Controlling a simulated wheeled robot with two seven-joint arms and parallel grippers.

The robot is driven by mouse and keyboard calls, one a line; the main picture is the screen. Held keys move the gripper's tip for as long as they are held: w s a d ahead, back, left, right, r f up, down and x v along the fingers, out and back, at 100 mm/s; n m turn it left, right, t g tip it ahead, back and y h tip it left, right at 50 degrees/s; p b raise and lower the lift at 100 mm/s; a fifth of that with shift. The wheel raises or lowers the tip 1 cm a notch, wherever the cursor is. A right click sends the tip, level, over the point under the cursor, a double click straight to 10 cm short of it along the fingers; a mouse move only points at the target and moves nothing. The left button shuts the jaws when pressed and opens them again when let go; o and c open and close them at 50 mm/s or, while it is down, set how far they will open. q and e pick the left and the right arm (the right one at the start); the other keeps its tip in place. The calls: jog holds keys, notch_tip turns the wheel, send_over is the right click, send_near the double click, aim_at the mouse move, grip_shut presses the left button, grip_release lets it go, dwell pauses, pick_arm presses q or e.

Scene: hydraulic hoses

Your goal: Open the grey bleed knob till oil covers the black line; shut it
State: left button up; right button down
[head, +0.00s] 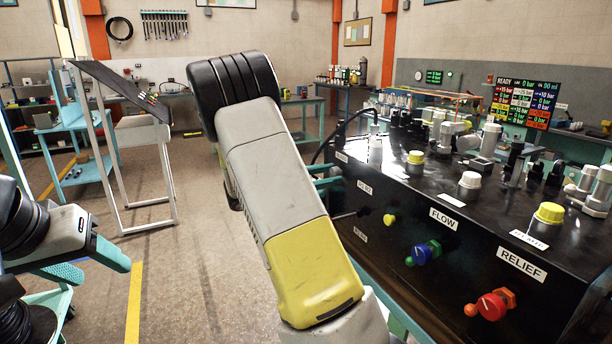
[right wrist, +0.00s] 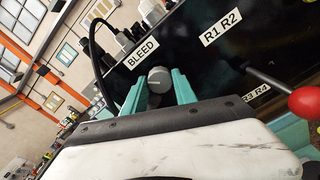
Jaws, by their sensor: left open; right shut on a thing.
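The grey bleed knob (right wrist: 159,78) shows in the right wrist view below the BLEED label, on a black panel. My right gripper (right wrist: 158,92) is shut on it, with a teal finger on each side. A pale mark shows on the knob's face. In the head view my right forearm hides the knob and most of that gripper. My left gripper (head: 96,262) is at the left edge of the head view, open and empty, away from the bench. I cannot make out the black line or any oil in either view.
The black hydraulic bench (head: 400,210) carries a yellow knob (head: 389,220), a blue knob (head: 421,254) and a red RELIEF knob (head: 491,305). A red ball-ended lever (right wrist: 305,101) sticks out near the right gripper. A black hose (head: 340,128) arches above.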

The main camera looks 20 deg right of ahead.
jog(key=n, duration=0.4)
jog(key=shift+n, duration=0.3)
jog(key=shift+a+n, duration=0.1)
jog(key=shift+n, duration=1.8)
jog(key=c, duration=1)
grip_release()
jog(key=a, duration=0.7)
jog(key=shift+s+a, duration=0.3)
jog(key=shift+a, duration=0.1)
